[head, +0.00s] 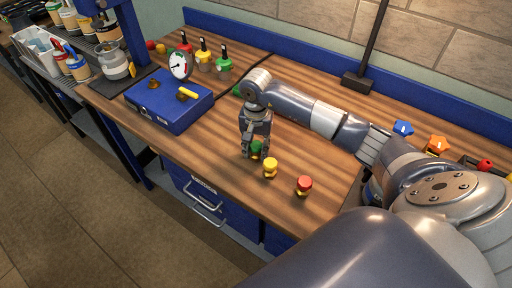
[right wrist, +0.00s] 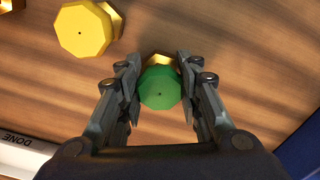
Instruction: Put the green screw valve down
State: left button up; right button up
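The green screw valve (head: 256,147) has a faceted green cap and a brass part. It is at the front part of the wooden bench, between the fingers of my right gripper (head: 250,150). In the right wrist view, the green cap (right wrist: 160,88) sits between the two fingertips (right wrist: 160,80), which press close on both sides. The valve is at or very near the bench top; its underside is hidden, so contact is unclear. My left gripper is not in view.
A yellow valve (head: 270,168) and a red valve (head: 304,185) stand to the right along the front edge. A blue box (head: 168,104) with a yellow handle and a gauge (head: 180,65) are to the left. Blue (head: 403,128) and orange (head: 436,145) pieces lie at right.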

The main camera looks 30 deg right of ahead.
jog(key=o, duration=0.3)
